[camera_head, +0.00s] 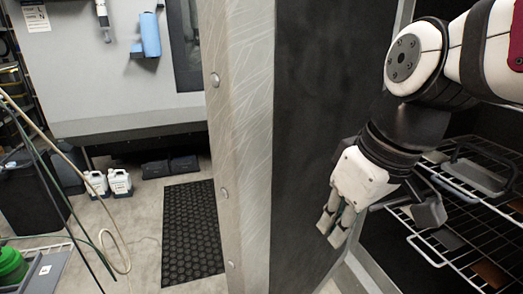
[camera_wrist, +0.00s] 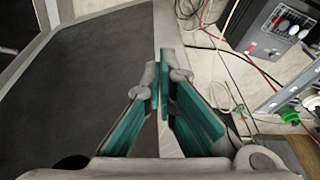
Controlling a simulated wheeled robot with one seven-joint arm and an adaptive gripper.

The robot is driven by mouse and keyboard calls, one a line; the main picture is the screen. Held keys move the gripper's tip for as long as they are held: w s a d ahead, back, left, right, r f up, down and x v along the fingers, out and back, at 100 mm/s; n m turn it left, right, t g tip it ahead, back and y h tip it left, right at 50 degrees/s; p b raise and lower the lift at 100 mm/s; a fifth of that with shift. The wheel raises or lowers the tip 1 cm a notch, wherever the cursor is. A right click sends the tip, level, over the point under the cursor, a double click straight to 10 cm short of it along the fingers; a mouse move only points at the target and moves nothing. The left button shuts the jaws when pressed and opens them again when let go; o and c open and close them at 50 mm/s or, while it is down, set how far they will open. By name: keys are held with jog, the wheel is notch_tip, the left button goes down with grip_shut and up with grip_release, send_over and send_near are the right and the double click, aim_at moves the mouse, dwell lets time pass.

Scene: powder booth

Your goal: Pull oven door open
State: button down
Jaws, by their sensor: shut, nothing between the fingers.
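The oven door (camera_head: 318,120) stands open in the head view, with its dark inner face towards the oven and its pale metal edge (camera_head: 240,150) towards me. The oven (camera_head: 380,262) is at the right, its inside with wire racks in view. My gripper (camera_head: 333,230) is shut and empty, pointing down between the door's inner face and the racks. I cannot tell whether it touches the door. In the wrist view its teal-padded fingers (camera_wrist: 162,90) meet in front of the door's edge, with the dark door face (camera_wrist: 95,75) to the left. The door handle is not in view.
Wire racks (camera_head: 440,235) with dark parts on them are close to the right of my gripper. A perforated black mat (camera_head: 191,232) lies on the floor left of the door. White jugs (camera_head: 119,183), hoses and a green container (camera_head: 12,266) are at the left.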

aim_at(264, 197)
jog(key=w+a+r+n+y+p, duration=0.1)
jog(key=w+a+r+n+p, duration=0.2)
jog(key=r+p, duration=0.55)
jog(key=shift+t, duration=0.4)
jog(key=shift+w+a+f, duration=0.75)
jog(key=shift+a+f, duration=0.4)
jog(key=shift+f, duration=0.3)
jog(key=shift+w+a+f, duration=0.75)
jog(key=shift+a+f, duration=0.45)
jog(key=shift+f, duration=0.3)
jog(key=shift+w+a+f, duration=0.75)
jog(key=shift+a+f, duration=0.4)
jog(key=shift+f, duration=0.3)
